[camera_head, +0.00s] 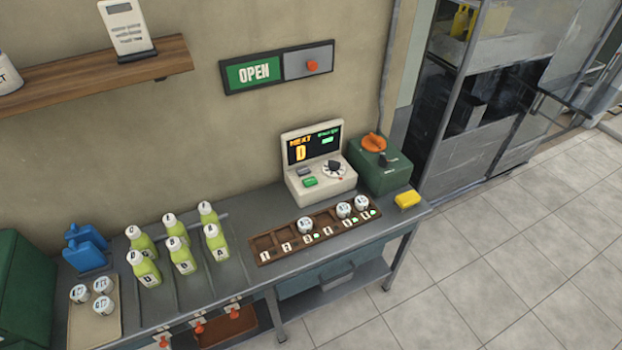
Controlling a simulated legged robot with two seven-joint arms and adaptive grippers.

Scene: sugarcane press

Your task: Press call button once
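A white console (319,166) stands at the back of the counter against the wall. Its dark screen (315,145) shows orange text with a large "D" and small green text at the right. A green button (310,182) sits on the console's front left, and a dark dial (334,168) is to its right. No label marking the call button is readable. Neither of my grippers is in view, and nothing touches the console.
A numbered wooden rack (265,243) with several white-lidded cups lies in front of the console. A green box (379,172) with an orange knob and a yellow block (407,199) are to the right. Green bottles (183,260) stand left. An OPEN sign (254,73) hangs above.

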